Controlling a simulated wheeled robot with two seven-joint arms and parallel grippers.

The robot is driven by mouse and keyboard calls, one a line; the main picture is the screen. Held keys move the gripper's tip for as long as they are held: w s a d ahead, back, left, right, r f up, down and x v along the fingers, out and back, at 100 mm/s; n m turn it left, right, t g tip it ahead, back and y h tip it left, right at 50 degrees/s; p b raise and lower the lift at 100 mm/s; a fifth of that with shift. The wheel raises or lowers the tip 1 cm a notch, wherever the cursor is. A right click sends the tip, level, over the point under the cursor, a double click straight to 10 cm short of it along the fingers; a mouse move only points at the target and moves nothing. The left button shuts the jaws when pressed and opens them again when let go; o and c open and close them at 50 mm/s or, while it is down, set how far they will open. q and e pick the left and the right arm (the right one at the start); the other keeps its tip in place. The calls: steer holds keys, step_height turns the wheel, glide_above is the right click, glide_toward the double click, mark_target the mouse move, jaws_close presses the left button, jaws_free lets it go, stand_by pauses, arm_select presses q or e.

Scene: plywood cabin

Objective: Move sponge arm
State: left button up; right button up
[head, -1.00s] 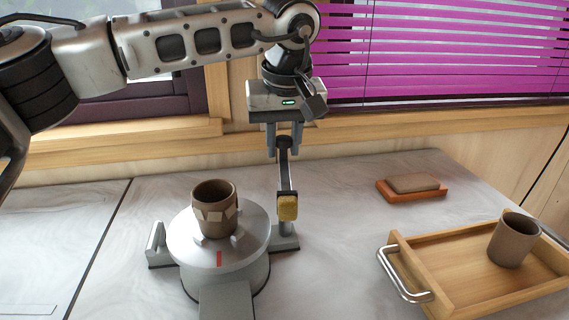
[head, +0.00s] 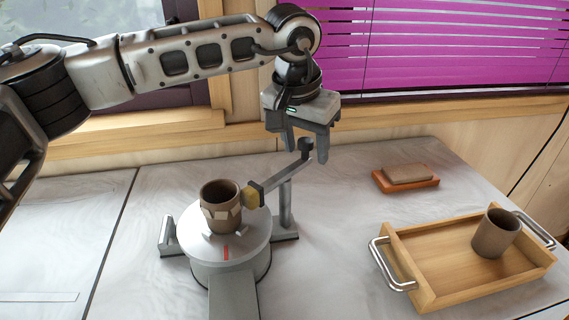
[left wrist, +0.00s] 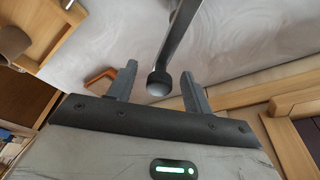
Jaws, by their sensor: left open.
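The sponge arm (head: 282,178) is a grey bar on an upright post, with a dark round knob (head: 306,145) at its raised end. Its yellow sponge (head: 251,195) is at the side of a brown cup (head: 219,205) on the round grey turntable (head: 198,241), and appears to touch it. My left gripper (head: 307,147) is open, pointing down, with its fingers either side of the knob. In the left wrist view the knob (left wrist: 159,83) lies between the two spread fingers (left wrist: 158,86), with gaps on both sides. My right gripper is out of view.
A wooden tray (head: 445,292) with metal handles stands at the right, holding another brown cup (head: 495,233). A brown block (head: 408,173) lies on an orange base (head: 405,185) behind it. The window blind (head: 440,45) is at the back. Worktop between turntable and tray is clear.

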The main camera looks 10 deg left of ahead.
arm_select(q)
steer(key=shift+r, duration=0.2)
steer(key=shift+p+v, duration=2.1)
steer(key=shift+v, duration=1.25)
steer(key=shift+f, duration=0.1)
steer(key=b+x, duration=0.4)
steer(key=x, duration=0.3)
steer(key=shift+f+b, duration=0.15)
steer(key=shift+b, duration=0.15)
steer(key=shift+a+n, duration=0.15)
steer(key=shift+n, duration=0.25)
steer(key=shift+r, duration=0.25)
